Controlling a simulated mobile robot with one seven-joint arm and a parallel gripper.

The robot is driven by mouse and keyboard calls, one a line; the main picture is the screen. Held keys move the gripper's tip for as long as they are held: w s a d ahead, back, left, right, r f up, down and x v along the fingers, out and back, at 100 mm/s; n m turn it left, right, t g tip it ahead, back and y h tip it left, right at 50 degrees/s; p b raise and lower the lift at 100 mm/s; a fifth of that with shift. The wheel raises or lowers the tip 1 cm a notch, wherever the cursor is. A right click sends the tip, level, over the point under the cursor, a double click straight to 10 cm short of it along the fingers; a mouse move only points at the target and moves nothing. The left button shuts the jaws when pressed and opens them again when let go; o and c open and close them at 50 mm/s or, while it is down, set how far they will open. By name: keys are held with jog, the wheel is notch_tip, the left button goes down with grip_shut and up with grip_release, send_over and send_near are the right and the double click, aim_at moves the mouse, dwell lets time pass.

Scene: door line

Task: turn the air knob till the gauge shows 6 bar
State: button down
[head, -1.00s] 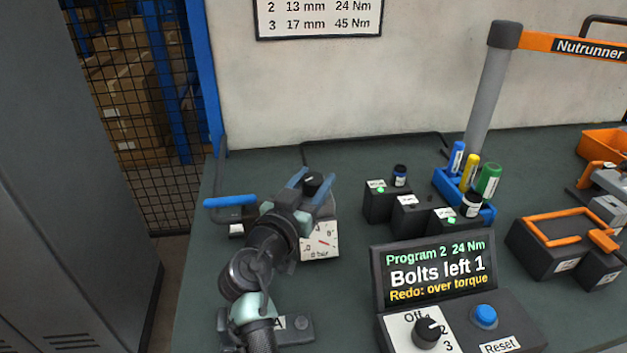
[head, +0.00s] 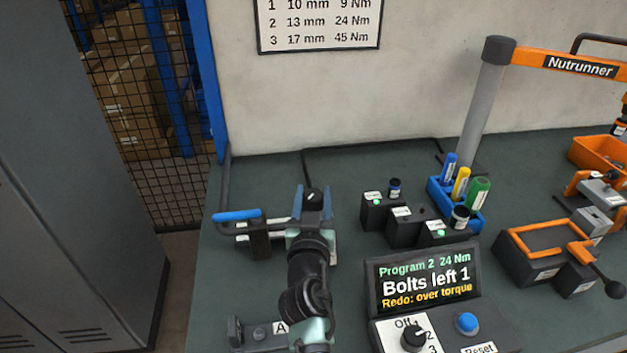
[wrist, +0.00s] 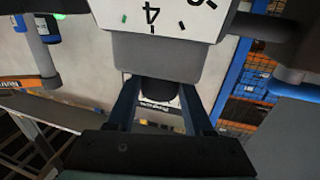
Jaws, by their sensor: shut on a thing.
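The black air knob (head: 314,194) stands at the top of the air unit, with a pale mark on its top. My gripper (head: 312,203) is shut on it, one blue finger on each side. In the wrist view the dark knob (wrist: 158,91) also sits between the fingers of my gripper (wrist: 158,97). The white gauge (head: 333,247) is almost wholly hidden behind my arm in the head view. In the wrist view part of the gauge face (wrist: 165,22) shows a 4 and a green mark; I cannot see the needle there.
A blue-handled lever (head: 238,215) is close left of my gripper. Black boxes (head: 404,228) and a blue pen holder (head: 470,222) stand to the right. The controller screen (head: 424,280) reads "Bolts left 1".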

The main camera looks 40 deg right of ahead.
jog(key=shift+s+d+r+n+t+y+p, duration=0.15)
jog(key=shift+n+t+y+p, duration=0.35)
jog(key=shift+p, duration=1.35)
jog(key=shift+s+d+r+n+t+y+p, duration=0.1)
jog(key=shift+r+n+t+y+p, duration=0.3)
jog(key=shift+p, duration=1.4)
jog(key=y+p, duration=0.1)
jog(key=p, duration=0.1)
jog(key=n+t+y+p, duration=0.1)
jog(key=shift+w+a+f+p, duration=0.1)
jog(key=shift+w+f+p, duration=0.1)
jog(key=shift+p, duration=0.2)
jog(key=n+y+p, duration=0.1)
jog(key=t+y+p, duration=0.1)
jog(key=shift+f+n+p, duration=0.25)
jog(key=shift+n+p, duration=0.15)
jog(key=shift+a+f+n+y, duration=0.1)
jog(key=shift+n+y, duration=0.3)
jog(key=shift+y, duration=0.4)
jog(key=shift+a+n+t+y+p, duration=0.1)
jog(key=shift+n+t+y+p, duration=0.35)
jog(key=shift+y, duration=0.25)
jog(key=shift+c, duration=1.4)
grip_release()
